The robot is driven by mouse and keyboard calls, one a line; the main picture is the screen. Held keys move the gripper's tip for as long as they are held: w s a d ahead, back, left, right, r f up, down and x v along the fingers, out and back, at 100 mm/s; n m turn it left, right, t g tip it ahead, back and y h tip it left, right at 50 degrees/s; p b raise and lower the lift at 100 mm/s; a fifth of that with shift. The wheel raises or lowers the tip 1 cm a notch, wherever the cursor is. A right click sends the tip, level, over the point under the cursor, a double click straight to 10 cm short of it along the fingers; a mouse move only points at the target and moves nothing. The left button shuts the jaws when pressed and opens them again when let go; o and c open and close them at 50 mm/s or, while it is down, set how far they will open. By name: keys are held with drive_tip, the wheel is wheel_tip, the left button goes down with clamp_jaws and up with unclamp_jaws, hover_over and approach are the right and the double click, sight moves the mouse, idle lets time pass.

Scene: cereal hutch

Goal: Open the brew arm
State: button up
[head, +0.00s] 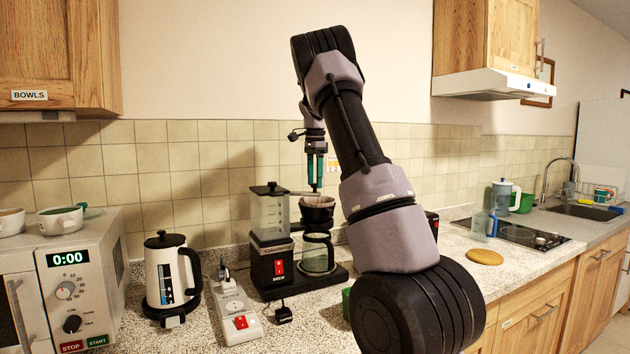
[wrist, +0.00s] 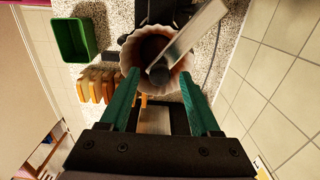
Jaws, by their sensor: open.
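The coffee maker (head: 270,240) stands on the counter, with a clear water tank on the left and a black filter basket (head: 317,208) on the right. The brew arm (wrist: 197,33) is a flat silver bar with a dark round end. In the wrist view it reaches from the upper right over a white paper filter (wrist: 133,50) holding brown grounds. My gripper (wrist: 160,76) has green fingers, spread apart and empty. The bar's dark end shows between the fingertips; I cannot tell whether they touch. In the head view my gripper (head: 315,186) points down just above the basket.
A glass carafe (head: 317,254) sits under the basket. A power strip (head: 236,311) and a white kettle (head: 171,275) stand to the left. A green tub (wrist: 74,39) and several tan pieces (wrist: 97,86) are near the basket. My arm hides counter to the right.

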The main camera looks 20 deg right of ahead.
drive_tip(key=shift+f, duration=0.15)
clamp_jaws()
idle(1.4)
